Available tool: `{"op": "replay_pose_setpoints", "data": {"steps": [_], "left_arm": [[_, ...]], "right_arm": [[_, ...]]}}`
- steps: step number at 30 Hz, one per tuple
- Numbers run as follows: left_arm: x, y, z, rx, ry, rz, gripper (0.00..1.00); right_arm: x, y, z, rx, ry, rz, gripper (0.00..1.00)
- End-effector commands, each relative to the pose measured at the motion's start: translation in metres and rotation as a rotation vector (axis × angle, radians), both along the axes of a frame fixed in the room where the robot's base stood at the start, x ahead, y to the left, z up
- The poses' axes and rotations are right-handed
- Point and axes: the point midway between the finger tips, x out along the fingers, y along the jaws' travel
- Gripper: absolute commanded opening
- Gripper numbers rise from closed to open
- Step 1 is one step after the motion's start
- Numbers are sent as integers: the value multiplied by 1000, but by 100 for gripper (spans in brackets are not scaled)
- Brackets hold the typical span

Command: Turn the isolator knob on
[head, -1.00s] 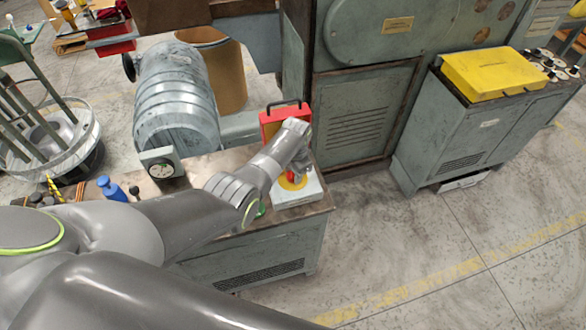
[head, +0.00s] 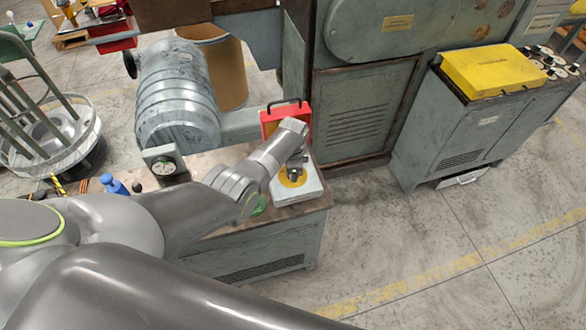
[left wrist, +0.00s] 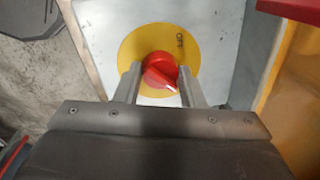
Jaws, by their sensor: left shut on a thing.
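The isolator knob (left wrist: 158,70) is red with a white pointer mark, on a round yellow plate (left wrist: 140,44) lettered OFF. In the left wrist view the white mark points to the lower right, away from the OFF lettering. The plate is on a pale box (head: 309,188) at the bench's right end in the head view. My left gripper (left wrist: 161,86) is shut on the knob, one finger at each side. In the head view my left gripper (head: 295,167) hides the knob. My right gripper is not in view.
A red box (head: 271,120) with a black handle stands behind the pale box. A dial gauge (head: 165,166) and blue bottle (head: 112,186) are on the bench to the left. A grey cabinet (head: 365,110) rises behind. The floor right of the bench is clear.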

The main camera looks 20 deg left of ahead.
Motion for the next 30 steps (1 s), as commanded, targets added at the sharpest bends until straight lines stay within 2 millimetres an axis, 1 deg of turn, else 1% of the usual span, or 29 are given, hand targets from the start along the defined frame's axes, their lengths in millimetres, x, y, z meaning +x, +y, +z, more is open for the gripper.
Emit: {"op": "replay_pose_setpoints", "data": {"steps": [11,12,16,17,26,30], "left_arm": [[0,0,0,1,-2,-8,13],[0,0,0,1,-2,-8,39],[0,0,0,1,-1,-7,56],[0,0,0,1,-1,-7,57],[0,0,2,1,-1,-6,57],[0,-1,11,0,-2,-6,57]], "right_arm": [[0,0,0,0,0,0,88],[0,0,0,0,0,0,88],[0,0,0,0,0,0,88],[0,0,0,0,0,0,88],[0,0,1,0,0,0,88],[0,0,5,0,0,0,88]]}}
